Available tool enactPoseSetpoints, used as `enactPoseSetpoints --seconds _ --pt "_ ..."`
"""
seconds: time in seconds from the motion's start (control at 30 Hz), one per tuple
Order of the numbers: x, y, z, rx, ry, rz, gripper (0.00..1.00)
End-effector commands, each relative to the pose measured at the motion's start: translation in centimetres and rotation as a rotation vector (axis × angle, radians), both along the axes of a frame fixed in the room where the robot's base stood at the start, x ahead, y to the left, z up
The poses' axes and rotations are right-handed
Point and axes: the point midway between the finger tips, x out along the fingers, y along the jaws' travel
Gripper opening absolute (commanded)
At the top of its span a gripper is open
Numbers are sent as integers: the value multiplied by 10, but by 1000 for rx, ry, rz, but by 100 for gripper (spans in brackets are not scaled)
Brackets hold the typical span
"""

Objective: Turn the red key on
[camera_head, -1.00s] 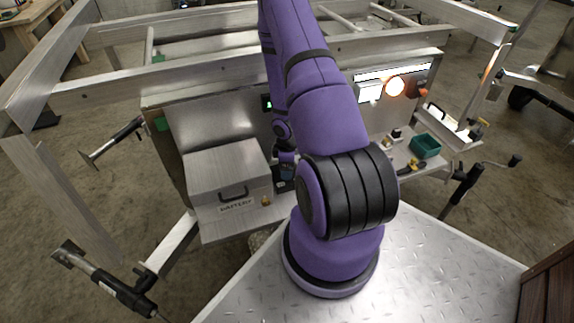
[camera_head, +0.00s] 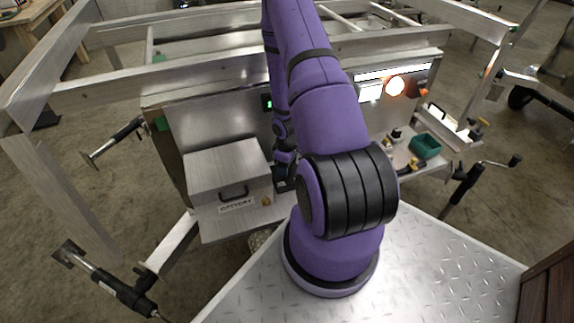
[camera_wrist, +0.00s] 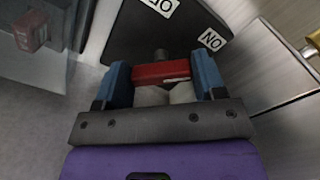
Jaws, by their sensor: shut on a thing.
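The red key (camera_wrist: 160,72) shows in the middle of the wrist view, set on a short shaft at a black panel (camera_wrist: 130,38). My gripper (camera_wrist: 162,76) has its two blue fingers on either side of the key and is shut on it. In the head view my arm hides the key, and the gripper is hard to make out.
A metal battery box (camera_head: 228,172) stands left of my arm on the trailer. A glowing orange lamp (camera_head: 395,86) and a green bin (camera_head: 424,146) are to the right. Aluminium trailer rails (camera_head: 110,85) run across the back. A brass part (camera_wrist: 312,42) shows at the wrist view's right edge.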

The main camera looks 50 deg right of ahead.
Motion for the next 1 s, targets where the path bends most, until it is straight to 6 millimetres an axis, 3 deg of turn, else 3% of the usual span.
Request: enactPoseSetpoints --seconds 0.23,0.27,0.33,0.37,0.73,1.0 --pt "0 0 0 0 1 -4 40" --pt "0 0 0 0 0 -4 71" --pt "0 0 0 0 0 -3 87" --pt "0 0 0 0 0 -3 89" --pt "0 0 5 -1 -1 -2 89" --pt "1 -1 41 -1 -3 -4 89"
